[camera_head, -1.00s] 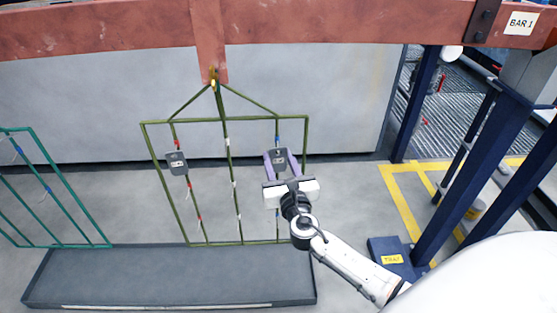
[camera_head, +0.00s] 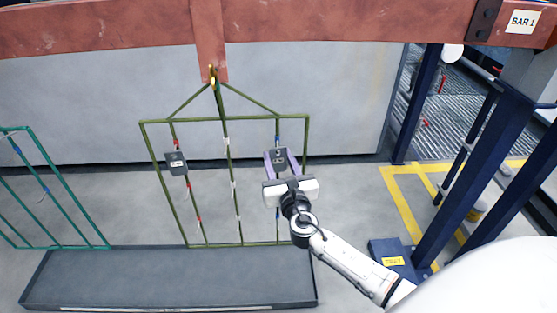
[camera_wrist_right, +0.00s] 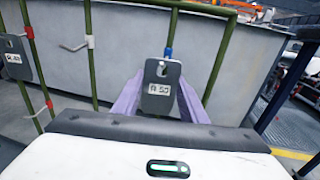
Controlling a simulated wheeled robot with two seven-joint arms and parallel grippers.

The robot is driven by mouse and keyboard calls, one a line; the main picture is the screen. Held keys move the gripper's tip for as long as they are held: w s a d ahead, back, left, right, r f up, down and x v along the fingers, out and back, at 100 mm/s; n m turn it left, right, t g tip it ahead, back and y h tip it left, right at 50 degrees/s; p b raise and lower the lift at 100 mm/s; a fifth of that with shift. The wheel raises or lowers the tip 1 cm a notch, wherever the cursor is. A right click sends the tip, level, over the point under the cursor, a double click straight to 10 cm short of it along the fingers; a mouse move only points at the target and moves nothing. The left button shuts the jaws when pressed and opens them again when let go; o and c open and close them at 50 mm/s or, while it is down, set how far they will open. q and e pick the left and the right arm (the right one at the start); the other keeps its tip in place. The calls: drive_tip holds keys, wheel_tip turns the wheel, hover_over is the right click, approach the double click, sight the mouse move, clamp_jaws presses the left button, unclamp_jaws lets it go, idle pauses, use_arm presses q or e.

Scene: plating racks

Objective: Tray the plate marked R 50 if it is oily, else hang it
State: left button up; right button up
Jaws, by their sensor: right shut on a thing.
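My right gripper (camera_head: 282,160) is shut on a small dark grey plate (camera_head: 276,157) at the right side of the green rack (camera_head: 229,181). In the right wrist view the plate (camera_wrist_right: 154,101) stands upright between the purple fingers (camera_wrist_right: 158,100). Its white label seems to read R 50, though the last character is blurred. The plate's face looks dull grey, with no clear oily sheen. A blue-marked hook (camera_wrist_right: 168,53) is just above its top hole; I cannot tell whether they touch. My left gripper is out of view.
Another labelled grey plate (camera_head: 176,163) hangs on the rack's left, by a red-marked hook. More red, white and blue hooks line the bars. A long dark trough (camera_head: 170,278) lies below. A teal rack (camera_head: 58,190) stands left; navy posts (camera_head: 480,160) stand right.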

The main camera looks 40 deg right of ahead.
idle(0.3)
drive_tip(key=o, duration=1.1)
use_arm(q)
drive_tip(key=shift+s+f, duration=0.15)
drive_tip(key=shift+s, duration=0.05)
use_arm(e)
drive_tip(key=shift+o, duration=0.7)
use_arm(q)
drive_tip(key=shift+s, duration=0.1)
use_arm(e)
drive_tip(key=shift+s, duration=0.1)
